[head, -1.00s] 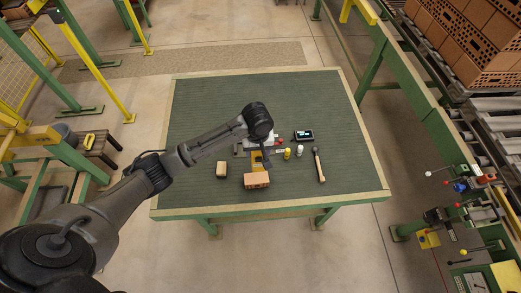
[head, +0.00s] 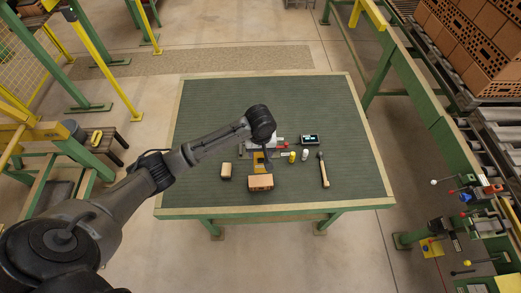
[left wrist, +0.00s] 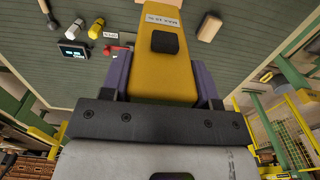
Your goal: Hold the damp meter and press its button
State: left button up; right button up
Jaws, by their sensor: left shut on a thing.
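The damp meter (left wrist: 148,75) is a yellow body with a label and a dark square button (left wrist: 165,42) on its face. My left gripper (left wrist: 162,80) is shut on it, one finger on each side. In the head view the meter (head: 259,161) shows as a small yellow patch below my left gripper (head: 265,153), over the table; my wrist hides part of it. I cannot tell in that view whether it touches the table. My right gripper is in neither view.
The table's far left is clear. A roller conveyor (head: 490,125) stands at right.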

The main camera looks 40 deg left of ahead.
aim_at(260, 166)
pick_arm(q)
jog(key=shift+f+b, duration=0.3)
jog(key=shift+f, duration=2.3)
jog(key=shift+f+b, duration=0.2)
jog(key=shift+b, duration=0.1)
jog(key=shift+f, duration=0.95)
jog(key=shift+f+b, duration=0.55)
jog(key=shift+f, duration=1)
